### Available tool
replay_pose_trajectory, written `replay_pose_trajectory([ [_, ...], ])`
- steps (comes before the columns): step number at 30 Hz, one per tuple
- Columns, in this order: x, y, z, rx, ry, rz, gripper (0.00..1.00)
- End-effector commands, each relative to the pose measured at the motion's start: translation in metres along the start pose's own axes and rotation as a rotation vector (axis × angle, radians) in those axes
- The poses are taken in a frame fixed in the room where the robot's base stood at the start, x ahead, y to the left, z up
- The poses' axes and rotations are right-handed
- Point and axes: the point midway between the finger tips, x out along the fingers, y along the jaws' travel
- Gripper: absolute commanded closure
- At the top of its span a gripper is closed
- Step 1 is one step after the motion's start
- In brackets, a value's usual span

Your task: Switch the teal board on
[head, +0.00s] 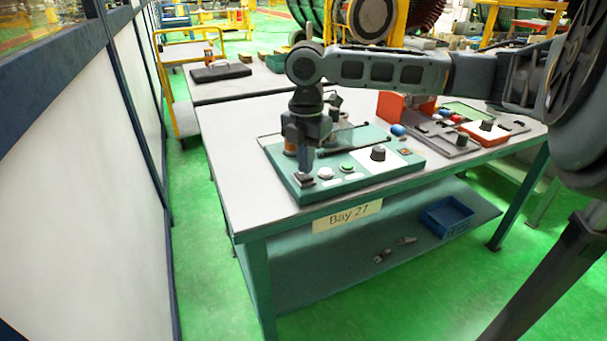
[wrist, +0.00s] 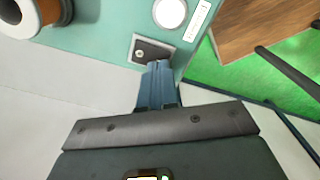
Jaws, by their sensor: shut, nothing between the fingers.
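The teal board (head: 285,178) lies on the near part of the bench in the head view. A small dark switch on a light plate (head: 304,181) sits at its front left corner. The switch also shows in the wrist view (wrist: 152,50), with a dark rocker or lever whose position I cannot tell. My gripper (head: 305,170) points down over that corner, shut and empty. In the wrist view its fingertips (wrist: 158,68) overlap the switch plate's lower edge; I cannot tell whether they touch. A white round button (head: 325,173) sits right of the switch.
A green button (head: 347,167) and a black knob (head: 378,153) are farther right on the board. The bench's left end (head: 225,150) is clear.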

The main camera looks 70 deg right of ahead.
Motion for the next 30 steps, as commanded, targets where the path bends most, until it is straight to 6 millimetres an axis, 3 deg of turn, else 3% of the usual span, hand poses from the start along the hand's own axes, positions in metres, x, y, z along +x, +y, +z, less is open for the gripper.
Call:
replay_pose_trajectory([
  [30, 0.0064, 0.0, 0.0001, 0.0, 0.0, 0.0, 1.0],
])
